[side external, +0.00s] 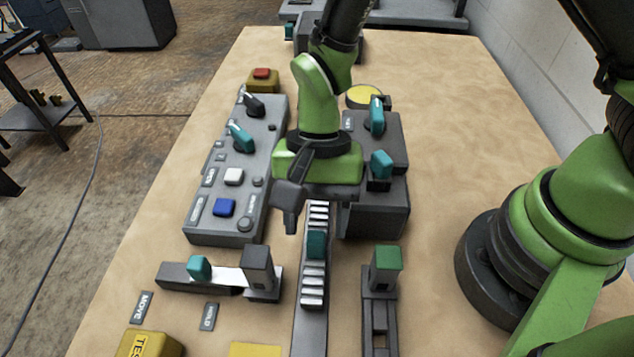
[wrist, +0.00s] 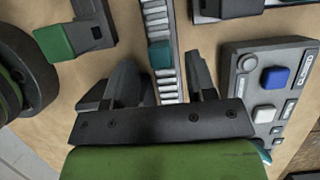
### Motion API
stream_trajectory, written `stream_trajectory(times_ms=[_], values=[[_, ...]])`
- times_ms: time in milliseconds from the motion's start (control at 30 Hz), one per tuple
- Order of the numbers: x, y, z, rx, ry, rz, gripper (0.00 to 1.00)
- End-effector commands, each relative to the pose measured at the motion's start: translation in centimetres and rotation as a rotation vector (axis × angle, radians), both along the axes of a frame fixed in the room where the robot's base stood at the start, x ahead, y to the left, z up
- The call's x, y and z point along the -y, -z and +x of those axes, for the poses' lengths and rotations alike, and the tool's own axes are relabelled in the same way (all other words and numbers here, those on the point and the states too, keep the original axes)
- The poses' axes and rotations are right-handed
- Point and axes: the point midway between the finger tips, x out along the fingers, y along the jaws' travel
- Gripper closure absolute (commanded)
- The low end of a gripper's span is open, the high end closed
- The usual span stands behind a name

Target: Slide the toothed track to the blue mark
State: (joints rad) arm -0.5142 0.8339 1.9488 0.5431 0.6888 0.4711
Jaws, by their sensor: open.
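The toothed track (side external: 312,290) is a pale ribbed strip in a long grey rail running away from the side camera. A teal block (side external: 317,243) stands on it. In the wrist view the track (wrist: 157,18) runs up from between my fingers, with the teal block (wrist: 160,54) between the fingertips in the picture. My gripper (side external: 313,212) is open and empty, pointing down over the track. In the side view it sits just beyond the teal block, and contact cannot be told. My gripper hides the track's far part. I cannot make out a blue mark on the rail.
A grey panel (side external: 192,228) with a blue button (side external: 224,207) stands left. A grey box (side external: 375,220) with teal knobs is right of the track. A slide with a teal knob (side external: 199,268) and a green-topped post (side external: 388,258) flank the near end. Bare table lies right.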

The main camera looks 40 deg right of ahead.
Motion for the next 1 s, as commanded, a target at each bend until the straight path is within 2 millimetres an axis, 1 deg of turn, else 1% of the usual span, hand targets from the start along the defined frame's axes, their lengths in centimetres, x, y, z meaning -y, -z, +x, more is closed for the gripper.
stream_trajectory(times_ms=[33, 100, 200, 300, 400, 500, 767, 833, 867, 967, 1000], values=[[0.2, -1.1, 0.5, 0.006, 0.003, 0.005, 0.49], [0.7, -2.5, 0.8, 0.007, 0.003, 0.003, 0.49], [1.2, -4.1, 1.3, 0.005, 0.003, 0.002, 0.49], [1.5, -5.4, 1.7, 0.004, 0.001, 0.003, 0.49], [1.8, -6.1, 1.8, 0.002, 0.002, 0.000, 0.49], [1.9, -6.4, 1.9, 0.001, 0.003, 0.000, 0.49], [1.8, -6.4, 1.8, 0.005, -0.012, -0.001, 0.49], [1.7, -6.4, 1.5, 0.038, -0.105, -0.003, 0.49], [1.6, -6.4, 1.3, 0.064, -0.181, -0.004, 0.49], [1.0, -6.4, 0.4, 0.189, -0.564, -0.007, 0.49], [0.8, -6.5, 0.1, 0.238, -0.740, -0.007, 0.49]])
